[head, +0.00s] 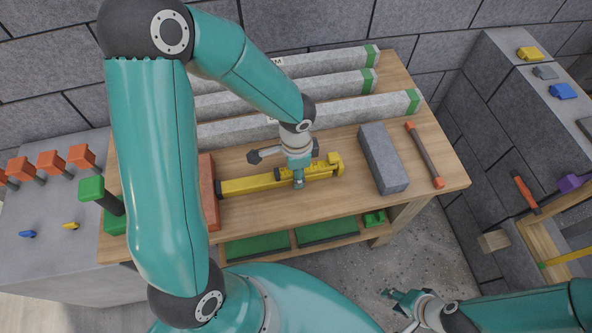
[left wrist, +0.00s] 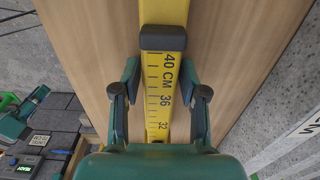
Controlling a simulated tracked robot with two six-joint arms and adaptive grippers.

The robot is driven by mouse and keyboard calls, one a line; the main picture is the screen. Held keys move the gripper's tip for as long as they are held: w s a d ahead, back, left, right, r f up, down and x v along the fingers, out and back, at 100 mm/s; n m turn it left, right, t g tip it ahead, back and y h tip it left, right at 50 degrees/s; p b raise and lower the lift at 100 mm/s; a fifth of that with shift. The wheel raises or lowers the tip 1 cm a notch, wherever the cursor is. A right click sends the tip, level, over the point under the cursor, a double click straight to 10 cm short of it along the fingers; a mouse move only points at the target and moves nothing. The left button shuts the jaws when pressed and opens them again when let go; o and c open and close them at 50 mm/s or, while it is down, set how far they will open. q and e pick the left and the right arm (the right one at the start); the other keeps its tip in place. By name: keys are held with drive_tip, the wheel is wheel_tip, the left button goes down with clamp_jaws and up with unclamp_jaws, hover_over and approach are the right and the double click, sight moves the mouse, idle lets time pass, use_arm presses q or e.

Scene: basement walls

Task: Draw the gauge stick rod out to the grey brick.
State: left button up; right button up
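The yellow gauge stick lies on the workbench. Its sleeve (head: 245,185) starts beside the red brick (head: 209,192), and its marked rod (head: 322,170) sticks out to the right. The rod's end piece (head: 337,162) is apart from the grey brick (head: 382,158), with bare wood between. In the left wrist view, the dark collar (left wrist: 163,38) is at the top and the rod (left wrist: 160,95) shows 40, 36 and 32. My left gripper (head: 298,183) is over the rod; its open fingers (left wrist: 163,82) stand either side, apart from it. My right gripper (head: 398,308) is open and empty, low over the floor.
Several grey beams with green ends (head: 320,115) lie along the back of the bench. A green-topped tool (head: 92,189) stands at the left. Green trays (head: 258,246) sit on the shelf below.

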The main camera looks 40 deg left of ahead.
use_arm(q)
clamp_jaws()
drive_tip(key=o, duration=0.5)
unclamp_jaws()
drive_tip(key=shift+o, duration=0.2)
drive_tip(key=shift+r, duration=0.1)
